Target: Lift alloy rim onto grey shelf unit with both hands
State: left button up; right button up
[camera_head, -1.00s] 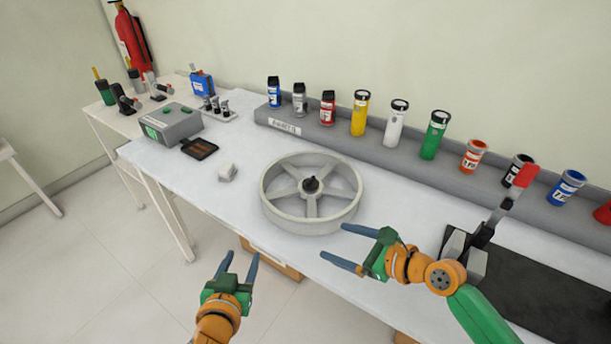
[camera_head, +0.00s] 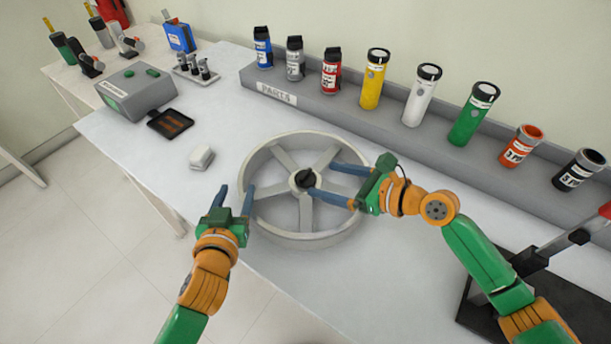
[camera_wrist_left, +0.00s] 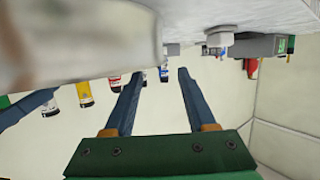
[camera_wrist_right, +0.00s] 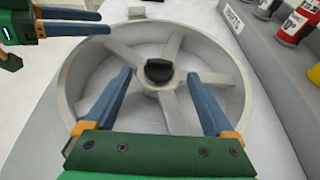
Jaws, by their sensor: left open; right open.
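The alloy rim (camera_head: 305,214) is a light grey five-spoke wheel with a dark hub cap, lying flat on the white table; it fills much of the right wrist view (camera_wrist_right: 195,62). My left gripper (camera_head: 234,192) is open at the rim's left side, one finger close to its outer wall; touching cannot be told. In the left wrist view the rim (camera_wrist_left: 80,40) looms at upper left. My right gripper (camera_head: 340,181) is open, its fingers over the rim's right part and spokes; it appears empty. The grey shelf unit (camera_head: 330,100) along the wall carries a PARTS label and a row of cans.
A white block (camera_head: 202,157) lies left of the rim. A grey box (camera_head: 137,92) and a black tray (camera_head: 171,123) stand farther left. A lever tool (camera_head: 550,250) on a black mat is at right. Table between rim and shelf is clear.

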aim_at(307, 176)
pick_arm(q)
jog(key=shift+s, duration=0.1)
pick_arm(e)
jog(key=shift+s, duration=0.1)
pick_arm(q)
jog(key=x, duration=0.7)
jog(key=shift+f, duration=0.1)
pick_arm(e)
jog(key=x, duration=0.7)
pick_arm(q)
jog(key=c, duration=0.8)
pick_arm(e)
jog(key=c, duration=0.8)
pick_arm(q)
grip_shut()
pick_arm(e)
grip_shut()
pick_arm(q)
jog(key=shift+a, duration=0.1)
pick_arm(e)
jog(key=shift+f, duration=0.1)
pick_arm(q)
jog(key=shift+r, duration=0.2)
